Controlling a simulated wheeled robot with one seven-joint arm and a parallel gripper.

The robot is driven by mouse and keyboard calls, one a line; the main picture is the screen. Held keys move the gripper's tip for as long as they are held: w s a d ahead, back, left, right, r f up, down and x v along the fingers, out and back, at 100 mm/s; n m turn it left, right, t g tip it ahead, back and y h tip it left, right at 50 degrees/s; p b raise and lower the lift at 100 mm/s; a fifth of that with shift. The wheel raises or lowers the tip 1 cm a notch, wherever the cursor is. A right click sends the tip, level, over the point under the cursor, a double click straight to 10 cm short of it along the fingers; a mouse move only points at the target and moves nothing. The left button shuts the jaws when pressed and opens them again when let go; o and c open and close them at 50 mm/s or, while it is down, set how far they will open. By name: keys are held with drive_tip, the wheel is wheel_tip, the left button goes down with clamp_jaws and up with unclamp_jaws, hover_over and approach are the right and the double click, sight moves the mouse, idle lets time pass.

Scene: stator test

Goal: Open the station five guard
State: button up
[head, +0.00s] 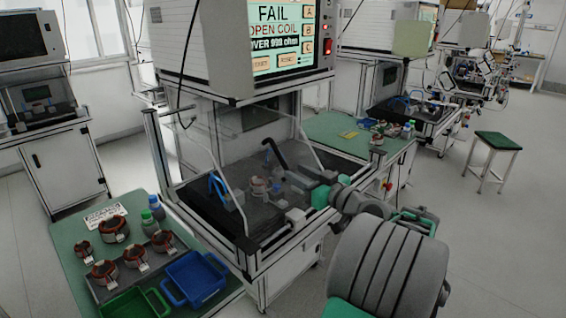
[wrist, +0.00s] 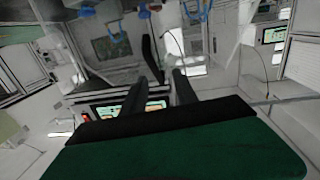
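The station guard (head: 222,172) appears as a clear cover with pale bent tubes in front of the middle test station in the head view. It slopes down over the dark fixture bed, where a stator (head: 259,186) sits. The clear panel's exact edges are hard to make out. My gripper (head: 287,174) reaches in from the right at the guard's front right side, near a black angled bar (head: 274,153). I cannot tell whether they touch. In the wrist view my gripper (wrist: 164,82) shows two dark fingers apart, with no object clearly held between them.
A test screen (head: 288,38) reading FAIL stands above the station. A green side table (head: 75,234) at left holds several copper-wound stators, bottles, a blue bin (head: 194,279) and a green bin (head: 135,303). Another green table (head: 345,128) stands at right, with a stool (head: 497,141) beyond.

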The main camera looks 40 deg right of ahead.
sight(283, 160)
drive_tip(key=shift+n+h, duration=0.4)
drive_tip(key=shift+n, duration=0.1)
drive_tip(key=w, duration=0.2)
drive_tip(key=w+p, duration=0.1)
drive_tip(key=w, duration=0.3)
drive_tip(key=shift+w+d+r+p, duration=0.35)
drive_tip(key=shift+w+d+r, duration=0.05)
drive_tip(key=shift+w+f, duration=0.1)
drive_tip(key=shift+w, duration=0.45)
drive_tip(key=shift+c, duration=0.4)
clamp_jaws()
